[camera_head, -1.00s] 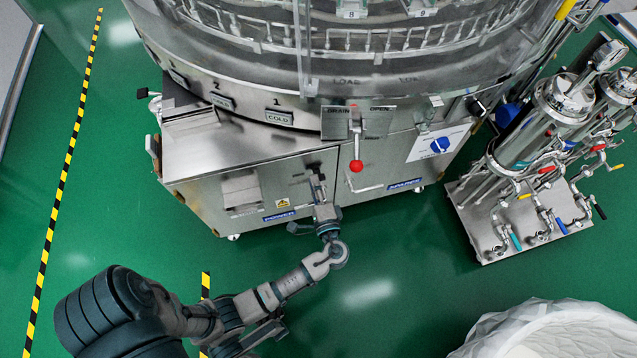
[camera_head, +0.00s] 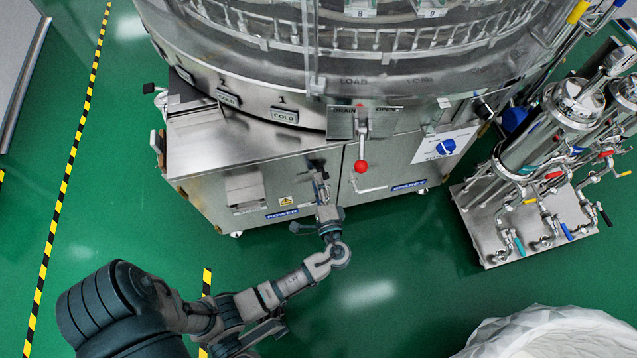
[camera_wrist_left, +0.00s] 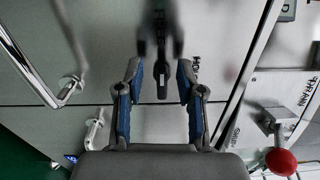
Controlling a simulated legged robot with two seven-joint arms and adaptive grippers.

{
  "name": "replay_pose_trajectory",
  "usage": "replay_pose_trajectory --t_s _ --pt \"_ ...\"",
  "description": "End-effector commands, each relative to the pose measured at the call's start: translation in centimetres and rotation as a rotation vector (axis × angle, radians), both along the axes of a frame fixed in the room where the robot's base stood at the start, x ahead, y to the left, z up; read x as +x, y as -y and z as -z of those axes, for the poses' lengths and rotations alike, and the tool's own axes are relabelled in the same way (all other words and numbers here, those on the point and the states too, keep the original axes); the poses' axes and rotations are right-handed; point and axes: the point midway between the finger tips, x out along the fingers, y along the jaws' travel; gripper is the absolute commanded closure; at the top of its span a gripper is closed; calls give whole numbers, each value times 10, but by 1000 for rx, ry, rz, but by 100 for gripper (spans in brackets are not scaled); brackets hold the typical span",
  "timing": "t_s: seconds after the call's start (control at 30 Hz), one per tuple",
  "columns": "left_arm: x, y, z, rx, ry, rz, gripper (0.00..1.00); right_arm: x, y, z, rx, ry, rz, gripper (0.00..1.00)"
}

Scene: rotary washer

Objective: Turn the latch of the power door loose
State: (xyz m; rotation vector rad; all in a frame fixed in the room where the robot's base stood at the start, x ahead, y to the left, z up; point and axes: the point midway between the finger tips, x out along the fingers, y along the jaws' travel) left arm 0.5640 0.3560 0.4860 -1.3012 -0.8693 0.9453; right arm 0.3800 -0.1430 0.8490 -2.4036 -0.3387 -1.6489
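The power door (camera_head: 250,188) is the left steel door on the washer's front, with a blue POWER label (camera_head: 281,214) near its bottom. My left gripper (camera_head: 320,172) is at this door's right edge and covers the latch area in the head view. In the left wrist view my left gripper (camera_wrist_left: 158,68) has its two blue-padded fingers apart. A small dark piece, apparently the latch (camera_wrist_left: 162,82), shows between them, with a gap on both sides. A blurred dark shape above it may be a reflection. My right gripper is not in view.
A red-knobbed lever (camera_head: 361,166) sticks out right of my gripper and also shows in the left wrist view (camera_wrist_left: 281,161). The spares door (camera_head: 385,177) has a bar handle. A pipe skid (camera_head: 520,230) stands right. Green floor in front is mostly clear.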

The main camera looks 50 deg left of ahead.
Motion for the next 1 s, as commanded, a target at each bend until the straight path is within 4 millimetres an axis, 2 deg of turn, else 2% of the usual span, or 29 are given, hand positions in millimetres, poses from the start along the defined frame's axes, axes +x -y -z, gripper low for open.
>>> replay_pose_trajectory --t_s 0.17,0.4,0.6,0.73,1.0 --pt "-9 23 1 -4 -2 2 62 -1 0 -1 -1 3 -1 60" --pt "-30 73 2 -3 -4 1 62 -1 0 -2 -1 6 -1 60" --pt "-42 101 3 -3 -3 -1 62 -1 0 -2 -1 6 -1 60" --pt "-45 108 3 -2 -3 -1 62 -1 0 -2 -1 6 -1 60" --pt "-45 109 2 -1 -3 -1 62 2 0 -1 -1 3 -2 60"
